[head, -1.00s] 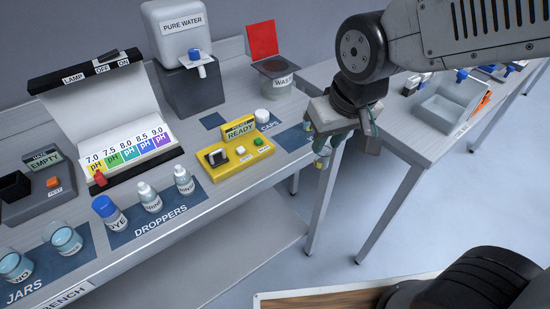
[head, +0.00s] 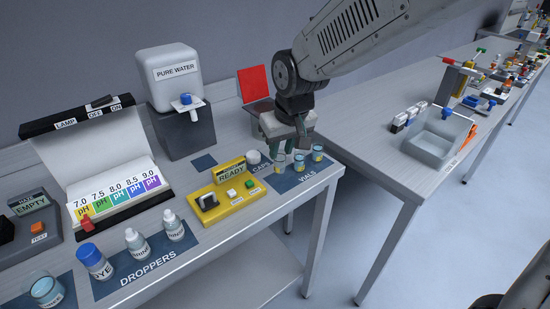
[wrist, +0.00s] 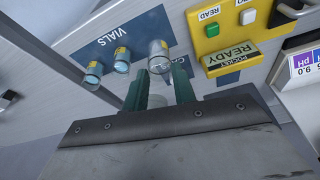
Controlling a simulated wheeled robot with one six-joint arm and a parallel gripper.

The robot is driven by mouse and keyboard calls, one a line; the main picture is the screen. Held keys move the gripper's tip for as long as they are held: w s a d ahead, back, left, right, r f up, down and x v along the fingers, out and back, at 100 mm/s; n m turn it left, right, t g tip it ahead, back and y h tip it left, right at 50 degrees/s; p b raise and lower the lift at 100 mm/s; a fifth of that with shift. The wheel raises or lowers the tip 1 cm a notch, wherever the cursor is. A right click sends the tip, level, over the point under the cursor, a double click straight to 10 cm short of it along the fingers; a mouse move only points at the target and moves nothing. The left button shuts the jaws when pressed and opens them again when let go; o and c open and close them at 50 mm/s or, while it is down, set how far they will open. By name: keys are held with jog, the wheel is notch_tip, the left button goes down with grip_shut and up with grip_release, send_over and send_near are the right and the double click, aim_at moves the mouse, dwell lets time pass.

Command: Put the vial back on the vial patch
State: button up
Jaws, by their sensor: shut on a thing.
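My gripper (head: 289,146) is shut on a clear vial (head: 280,160) with a yellow label. In the wrist view the held vial (wrist: 160,57) sits between the two green fingertips (wrist: 160,82). It is over the near-meter side of the blue vial patch (head: 291,183), marked VIALS, also in the wrist view (wrist: 147,27). I cannot tell whether its base touches the patch. Two other vials, a middle one (head: 298,162) and a right one (head: 317,153), stand on the patch beside it. They also show in the wrist view (wrist: 122,58) (wrist: 93,72).
The yellow pocket reader (head: 222,204), showing READY, is left of the patch. A white cap (head: 253,157) lies on the caps patch close to my gripper. The bench's right edge is just past the patch. A grey tray (head: 440,140) is on the other table.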

aim_at(282, 155)
jog(key=shift+s+x, duration=0.15)
jog(key=shift+x, duration=0.75)
jog(key=shift+s+x, duration=0.1)
jog(key=shift+x, duration=0.8)
jog(key=shift+d+f, duration=0.1)
jog(key=shift+f, duration=0.05)
jog(key=o, duration=1)
jog(key=shift+o, duration=0.2)
jog(key=v, duration=1.2)
jog(key=s+d+r+m+h, duration=0.1)
jog(key=s+d+r+m, duration=0.15)
jog(key=s+d, duration=0.95)
jog(key=s+d+f+m+g, duration=0.1)
jog(key=s+d+f+m, duration=0.1)
jog(key=s+d, duration=0.5)
jog(key=s, duration=0.4)
jog(key=shift+s+d+g, duration=0.2)
jog(key=shift+d+g, duration=0.2)
